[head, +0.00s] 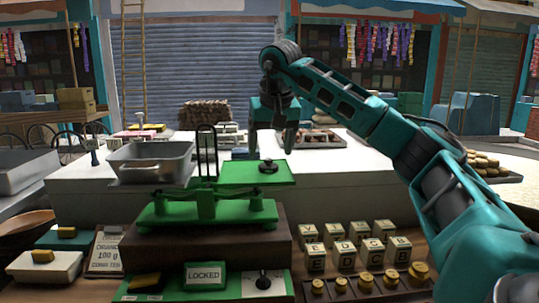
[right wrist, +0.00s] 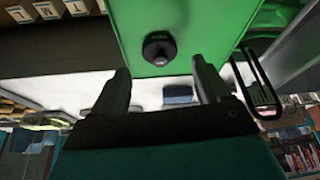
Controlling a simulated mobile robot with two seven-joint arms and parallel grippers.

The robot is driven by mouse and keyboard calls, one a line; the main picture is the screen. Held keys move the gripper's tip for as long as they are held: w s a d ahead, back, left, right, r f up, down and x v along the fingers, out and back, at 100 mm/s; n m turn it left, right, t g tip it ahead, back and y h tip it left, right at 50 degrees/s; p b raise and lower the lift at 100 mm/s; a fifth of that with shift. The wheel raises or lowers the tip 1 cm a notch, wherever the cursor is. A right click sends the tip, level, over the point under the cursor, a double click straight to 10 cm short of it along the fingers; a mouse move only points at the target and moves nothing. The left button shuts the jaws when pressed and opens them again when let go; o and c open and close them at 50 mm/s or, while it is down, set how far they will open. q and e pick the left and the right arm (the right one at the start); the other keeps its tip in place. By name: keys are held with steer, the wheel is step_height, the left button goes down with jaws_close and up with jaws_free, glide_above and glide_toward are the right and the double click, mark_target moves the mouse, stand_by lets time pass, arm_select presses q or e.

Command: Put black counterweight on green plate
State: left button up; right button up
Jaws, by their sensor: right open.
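The black counterweight (head: 268,167) sits on the green plate (head: 238,176), the raised right-hand pan of the green balance scale (head: 165,213). In the right wrist view the round, knobbed counterweight (right wrist: 159,48) rests on the bare green plate (right wrist: 185,18). My right gripper (head: 271,150) hangs over the plate, fingers pointing down. It is open and empty. In the right wrist view the counterweight lies just beyond the two spread fingertips of the gripper (right wrist: 160,66), apart from both. My left gripper is not in view.
A grey metal pan (head: 150,163) stands on the scale's left side. A "LOCKED" sign (head: 205,275) and a black-knobbed lever (head: 263,280) are in front. Lettered blocks (head: 371,252) and brass weights (head: 366,281) stand at front right. A thin black upright frame (head: 207,150) rises near the plate.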

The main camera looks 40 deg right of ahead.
steer(key=v, duration=0.9)
stand_by(0.4)
